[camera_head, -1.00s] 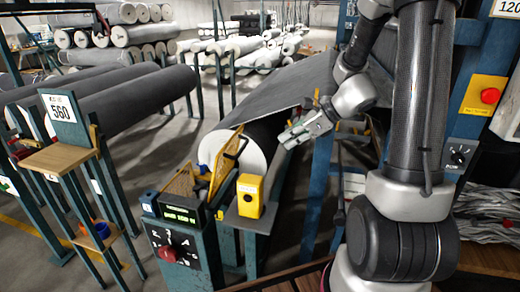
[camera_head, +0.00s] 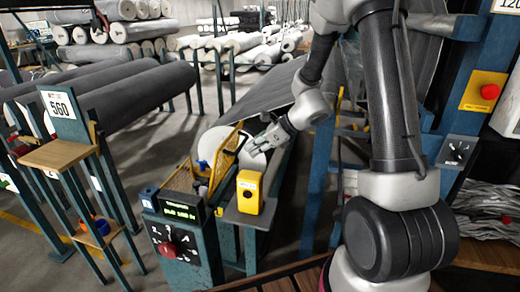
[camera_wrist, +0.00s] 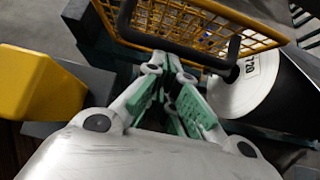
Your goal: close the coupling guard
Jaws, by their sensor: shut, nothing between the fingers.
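The coupling guard is a yellow mesh panel (camera_head: 227,158) standing tilted up and open beside the end of a roll. A second yellow mesh part (camera_head: 182,180) sits at its left. In the wrist view the guard's mesh (camera_wrist: 215,22) fills the top, with a black bar handle (camera_wrist: 170,45) across it. My gripper (camera_head: 252,148) is shut and empty, just right of the raised panel. In the wrist view its green-padded fingers (camera_wrist: 176,78) point at the handle and overlap its lower edge; whether they touch it I cannot tell.
A yellow box (camera_head: 249,192) stands on a small shelf close to my gripper, also at the wrist view's left (camera_wrist: 35,85). The roll's white end (camera_wrist: 245,85) is at the right. A control post with a display (camera_head: 180,211) and red knob stands in front.

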